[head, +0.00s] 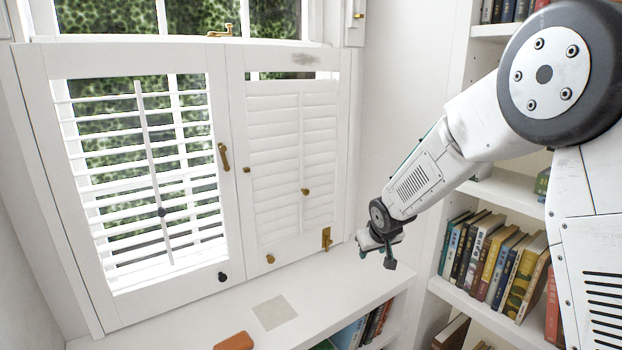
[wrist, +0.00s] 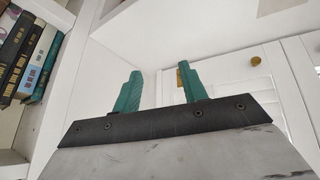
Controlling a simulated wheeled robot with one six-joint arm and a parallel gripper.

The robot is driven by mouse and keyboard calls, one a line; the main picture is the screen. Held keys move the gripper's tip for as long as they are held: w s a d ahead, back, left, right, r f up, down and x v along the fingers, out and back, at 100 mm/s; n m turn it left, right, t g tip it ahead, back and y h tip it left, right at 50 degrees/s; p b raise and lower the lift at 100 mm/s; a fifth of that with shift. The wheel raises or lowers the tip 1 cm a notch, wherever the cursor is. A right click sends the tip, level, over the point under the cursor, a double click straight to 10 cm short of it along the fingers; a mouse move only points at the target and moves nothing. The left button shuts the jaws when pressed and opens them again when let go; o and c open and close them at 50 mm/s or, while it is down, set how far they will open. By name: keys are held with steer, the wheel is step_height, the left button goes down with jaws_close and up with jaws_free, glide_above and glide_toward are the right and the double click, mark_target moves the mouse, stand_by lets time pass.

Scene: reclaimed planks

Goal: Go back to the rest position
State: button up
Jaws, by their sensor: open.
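My gripper (head: 377,255) hangs in front of the wall to the right of the window shutters, above the white sill shelf. In the wrist view my gripper (wrist: 160,88) shows two green fingers spread apart with nothing between them. The left shutter (head: 150,185) has its slats tilted open, with green foliage behind. The right shutter (head: 292,165) has most of its slats closed. Both shutter panels stand shut in the window frame. A brass latch (head: 326,238) is at the lower right of the right shutter, left of my gripper and apart from it.
A bookcase (head: 485,295) with several books stands at the right behind my arm. On the sill shelf (head: 330,300) lie a beige square (head: 274,312) and an orange-brown object (head: 234,341). Books also show at the left of the wrist view (wrist: 25,55). The air around the gripper looks clear.

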steer(key=s+d+r+m+g, duration=0.1)
steer(key=s+d+r, duration=0.2)
steer(key=s, duration=1.2)
steer(key=s+d+r+m+g, duration=0.1)
steer(key=s+r, duration=0.6)
steer(key=s, duration=0.8)
steer(key=s+d+r+m+g, duration=0.1)
steer(key=s+d+r+g, duration=0.2)
steer(key=s, duration=1.2)
step_height(320, 180, up, 3)
steer(key=d, duration=0.2)
steer(key=shift+s+d, duration=0.25)
steer(key=shift+d, duration=0.05)
